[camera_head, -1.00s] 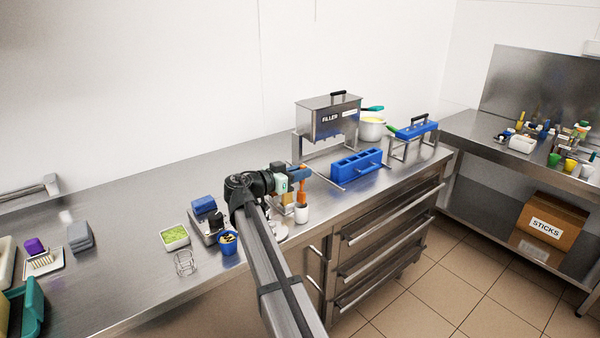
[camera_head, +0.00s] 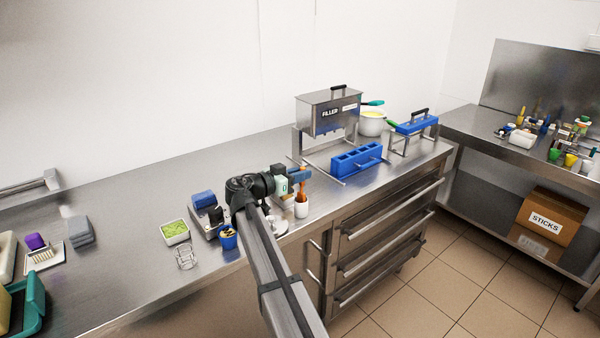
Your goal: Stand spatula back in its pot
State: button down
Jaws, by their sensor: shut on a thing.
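My gripper (camera_head: 299,175) is at the front of the steel counter, at the end of my arm, with its blue fingers shut on an orange spatula (camera_head: 300,190). The spatula is roughly upright, with a bit of orange showing above the fingers and more below. A small white pot (camera_head: 301,210) stands directly below, near the counter's front edge. The spatula's lower end meets the pot's mouth in the picture. I cannot tell whether it is inside the pot or just above or behind it.
A blue cup (camera_head: 228,239), a wire holder (camera_head: 186,257) and a tub of green stuff (camera_head: 175,232) stand left of my arm. A blue mould (camera_head: 356,160) and the steel filler (camera_head: 328,113) stand behind, to the right.

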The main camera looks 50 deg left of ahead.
jog(key=shift+f, duration=1.25)
jog(key=c, duration=1)
grip_release()
jog(key=shift+o, duration=0.4)
jog(key=o, duration=0.4)
jog(key=shift+r, duration=3.5)
